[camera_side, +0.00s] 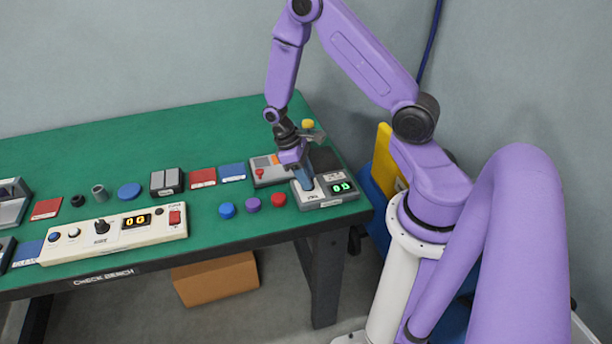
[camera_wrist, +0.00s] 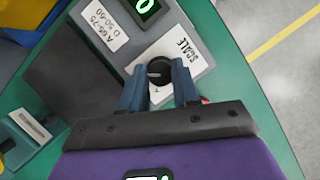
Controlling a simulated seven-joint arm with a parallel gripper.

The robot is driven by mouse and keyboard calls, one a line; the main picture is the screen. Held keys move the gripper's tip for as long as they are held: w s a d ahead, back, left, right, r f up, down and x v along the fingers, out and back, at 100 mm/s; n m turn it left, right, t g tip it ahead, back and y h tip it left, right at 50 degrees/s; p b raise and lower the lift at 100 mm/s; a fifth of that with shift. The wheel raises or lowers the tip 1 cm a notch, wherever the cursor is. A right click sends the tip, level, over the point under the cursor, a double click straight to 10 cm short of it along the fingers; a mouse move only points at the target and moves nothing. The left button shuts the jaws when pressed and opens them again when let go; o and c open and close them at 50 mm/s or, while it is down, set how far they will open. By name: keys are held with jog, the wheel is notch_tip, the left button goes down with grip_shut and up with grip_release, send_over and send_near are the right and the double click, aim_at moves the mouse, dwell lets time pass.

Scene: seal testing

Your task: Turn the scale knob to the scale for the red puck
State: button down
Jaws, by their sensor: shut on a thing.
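The scale knob (camera_wrist: 159,71) is a round black knob with a pale pointer line, on the light grey tester. The word SCALE is printed beside it. In the wrist view the pointer line points left. My gripper (camera_wrist: 160,84) has its two blue fingers on either side of the knob, shut on it. In the side view my gripper (camera_side: 305,182) reaches down onto the tester (camera_side: 325,204) at the table's right end and hides the knob. A green display (camera_side: 343,187) is lit on the tester. The red puck (camera_side: 278,199) lies on the green table, left of the tester.
A purple puck (camera_side: 253,205) and a blue puck (camera_side: 227,210) lie left of the red puck. A cream control box (camera_side: 115,235) is farther left. The table's front edge is near the pucks.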

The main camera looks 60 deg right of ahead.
jog(key=shift+a, duration=0.1)
jog(key=n+h, duration=0.1)
jog(key=n, duration=0.3)
jog(key=shift+a, duration=0.1)
jog(key=n+t+h, duration=0.1)
jog(key=n, duration=0.2)
jog(key=shift+s+a+n, duration=0.1)
jog(key=shift+n, duration=0.2)
jog(key=n+t+h, duration=0.1)
jog(key=n+t, duration=0.1)
jog(key=n, duration=0.2)
jog(key=shift+s, duration=0.15)
jog(key=shift+n+t+h, duration=0.3)
jog(key=shift+n+t, duration=0.4)
jog(key=shift+n, duration=1.4)
jog(key=shift+s, duration=0.1)
jog(key=c, duration=0.8)
grip_release()
